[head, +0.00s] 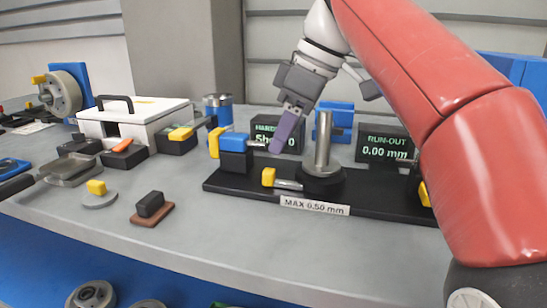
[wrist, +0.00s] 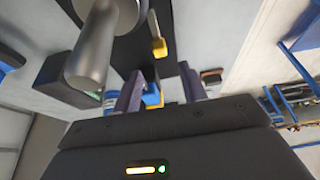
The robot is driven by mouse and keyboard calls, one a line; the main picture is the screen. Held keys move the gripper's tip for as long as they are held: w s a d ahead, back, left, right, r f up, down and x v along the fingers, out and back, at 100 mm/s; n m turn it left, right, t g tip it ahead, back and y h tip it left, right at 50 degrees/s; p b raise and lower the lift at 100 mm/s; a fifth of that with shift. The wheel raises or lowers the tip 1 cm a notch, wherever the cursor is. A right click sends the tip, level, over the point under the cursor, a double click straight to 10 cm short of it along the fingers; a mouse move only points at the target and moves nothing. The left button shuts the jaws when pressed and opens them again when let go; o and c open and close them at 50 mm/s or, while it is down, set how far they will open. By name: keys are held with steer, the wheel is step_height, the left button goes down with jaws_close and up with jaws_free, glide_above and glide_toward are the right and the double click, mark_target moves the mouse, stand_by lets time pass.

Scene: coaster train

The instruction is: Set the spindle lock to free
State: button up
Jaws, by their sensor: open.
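The run-out fixture stands on a black base plate (head: 225,183) with a "MAX 0.50 mm" label in the head view. An upright metal spindle (head: 322,140) rises from its round black hub; it looms large in the wrist view (wrist: 92,45). A yellow-tipped lever (head: 268,177) sticks out left from the hub and shows in the wrist view (wrist: 159,46). I cannot tell for sure which part is the spindle lock. My gripper (head: 281,140) is open and empty, above and behind the lever, left of the spindle. Its two fingers show in the wrist view (wrist: 160,90).
A blue-and-black block (head: 236,150) with a yellow tip stands at the plate's left end. A run-out display (head: 384,147) reads 0.00 mm; a hardness display (head: 262,130) is partly hidden by my gripper. A white box (head: 135,120) stands left.

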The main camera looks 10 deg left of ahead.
mark_target(268, 169)
steer(key=b+x, duration=0.1)
steer(key=x, duration=0.5)
steer(key=shift+f+b, duration=0.3)
jaws_close()
